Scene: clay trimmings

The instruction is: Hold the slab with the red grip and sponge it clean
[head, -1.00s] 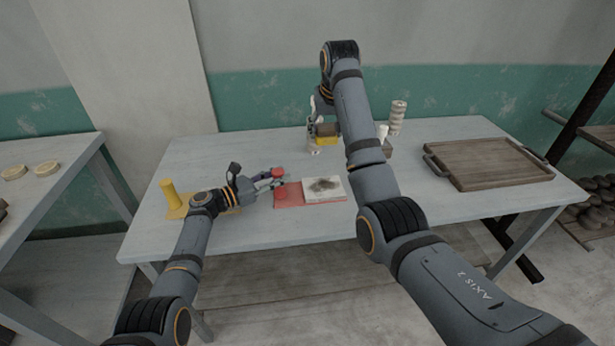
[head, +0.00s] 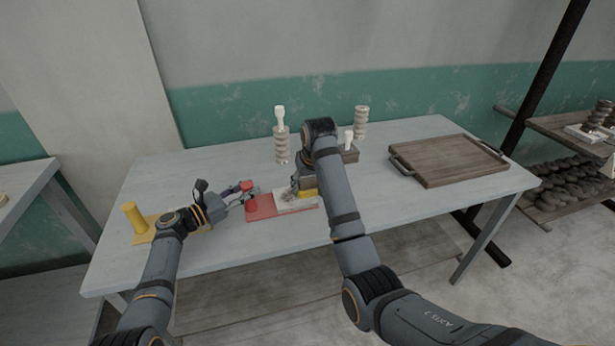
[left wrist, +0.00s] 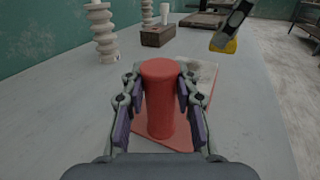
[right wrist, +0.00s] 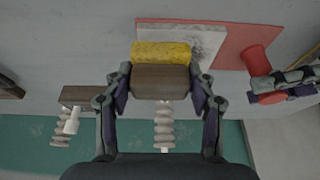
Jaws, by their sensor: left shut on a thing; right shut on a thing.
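A pale slab (head: 297,204) with a brownish-grey smudge lies on a flat red base (head: 262,208) near the table's front; it also shows in the right wrist view (right wrist: 208,42). An upright red grip (left wrist: 160,100) rises from the base's left part. My left gripper (head: 247,192) is shut around this grip, one finger on each side. My right gripper (right wrist: 160,85) is shut on the wooden back (right wrist: 160,84) of a yellow sponge (right wrist: 160,52). The sponge (head: 308,194) is over the slab's right part; I cannot tell whether they touch.
A yellow post on a yellow base (head: 132,217) stands at the left. Ribbed pale columns (head: 282,148) and (head: 361,122) and a small wooden block (head: 350,156) stand behind. A wooden tray (head: 447,160) takes the right side. The front strip of table is clear.

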